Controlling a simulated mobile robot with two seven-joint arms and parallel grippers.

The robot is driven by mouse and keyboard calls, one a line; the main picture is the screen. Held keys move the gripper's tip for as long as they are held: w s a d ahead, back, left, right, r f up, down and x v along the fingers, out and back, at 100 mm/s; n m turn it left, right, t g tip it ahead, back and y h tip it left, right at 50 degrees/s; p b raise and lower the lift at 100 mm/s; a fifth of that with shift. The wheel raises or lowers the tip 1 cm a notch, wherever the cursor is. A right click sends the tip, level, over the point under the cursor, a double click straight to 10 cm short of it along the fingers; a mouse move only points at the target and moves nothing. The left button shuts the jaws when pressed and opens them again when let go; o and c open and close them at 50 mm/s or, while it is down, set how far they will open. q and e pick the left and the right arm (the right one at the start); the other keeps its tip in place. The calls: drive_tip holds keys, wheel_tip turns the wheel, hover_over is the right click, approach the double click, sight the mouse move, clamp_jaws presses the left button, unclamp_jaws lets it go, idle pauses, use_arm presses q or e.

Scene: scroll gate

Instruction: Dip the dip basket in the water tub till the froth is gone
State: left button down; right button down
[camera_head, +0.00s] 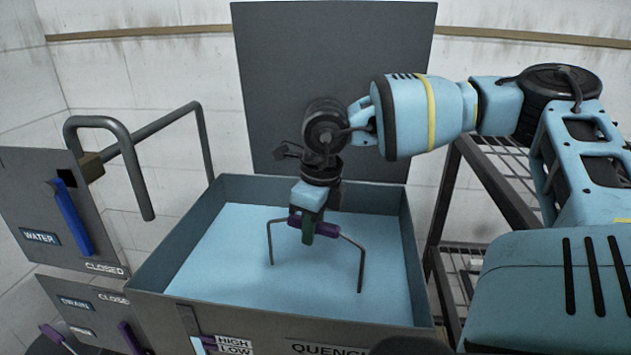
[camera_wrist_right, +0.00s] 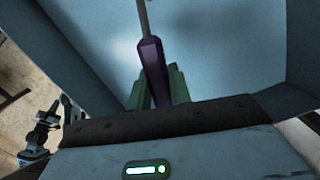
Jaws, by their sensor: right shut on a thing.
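My right gripper (camera_head: 308,232) reaches down over the water tub (camera_head: 405,235) and is shut on the purple grip of the dip basket (camera_head: 350,241). The purple grip also shows between the green fingers in the right wrist view (camera_wrist_right: 152,62). The basket's two bent handle wires run down into the pale blue water (camera_head: 215,255). The basket body is hidden below the surface. I see no distinct froth on the water. What looks like my left gripper (camera_wrist_right: 57,106) shows small at the left of the right wrist view; its jaw state is unclear.
A dark upright panel (camera_head: 335,60) stands behind the tub. At left are a WATER panel (camera_head: 30,200) with a blue lever marked CLOSED, a bent pipe (camera_head: 130,160), and a DRAIN panel (camera_head: 75,305). A wire rack (camera_head: 465,265) stands right of the tub.

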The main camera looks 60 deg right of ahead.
use_arm(q)
drive_tip(key=shift+w, duration=0.35)
use_arm(e)
drive_tip(key=shift+r, duration=0.1)
